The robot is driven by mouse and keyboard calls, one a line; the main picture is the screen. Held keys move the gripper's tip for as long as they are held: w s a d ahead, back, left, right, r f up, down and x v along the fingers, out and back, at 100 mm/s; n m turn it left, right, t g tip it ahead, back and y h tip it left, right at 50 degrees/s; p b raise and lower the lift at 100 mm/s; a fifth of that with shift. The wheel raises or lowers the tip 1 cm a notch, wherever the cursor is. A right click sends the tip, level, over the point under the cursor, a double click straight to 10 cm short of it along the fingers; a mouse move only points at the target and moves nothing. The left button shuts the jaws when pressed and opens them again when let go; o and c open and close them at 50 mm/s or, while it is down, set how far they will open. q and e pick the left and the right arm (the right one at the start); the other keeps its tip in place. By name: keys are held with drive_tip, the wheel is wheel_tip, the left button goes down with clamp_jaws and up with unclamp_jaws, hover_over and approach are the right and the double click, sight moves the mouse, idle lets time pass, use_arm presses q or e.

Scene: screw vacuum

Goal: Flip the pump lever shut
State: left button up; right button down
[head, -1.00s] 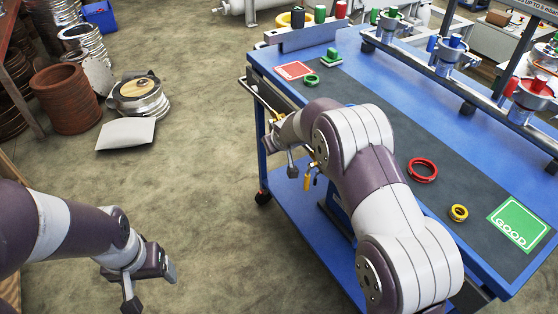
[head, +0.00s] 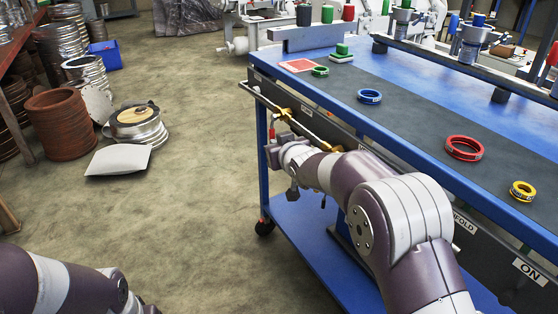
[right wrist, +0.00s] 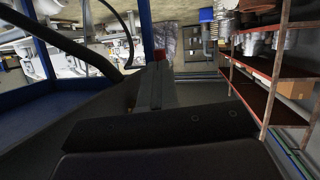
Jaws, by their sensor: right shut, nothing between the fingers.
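My right gripper (head: 273,157) is at the near left side of the blue cart, below its top edge. Its fingers are shut, with nothing seen between them; the shut fingers also show in the right wrist view (right wrist: 156,85). A small red-tipped handle (head: 271,132), which looks like the pump lever, stands just above the fingertips. A red piece (right wrist: 160,55) shows just past the fingertips in the wrist view; I cannot tell whether they touch. Brass fittings (head: 337,148) sit on the pipe along the cart's side. My left gripper is outside the picture; only its forearm shows at bottom left.
The cart's top (head: 405,125) holds a blue ring (head: 369,96), a red ring (head: 464,148) and a yellow ring (head: 522,191). A metal rail (head: 282,91) runs along the cart's side. The floor left of the cart is open, with a white sack (head: 118,160) further left.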

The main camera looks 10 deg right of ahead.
drive_tip(key=shift+w+a+f, duration=0.1)
drive_tip(key=shift+w+f, duration=0.1)
drive_tip(key=shift+r, duration=0.15)
idle(0.6)
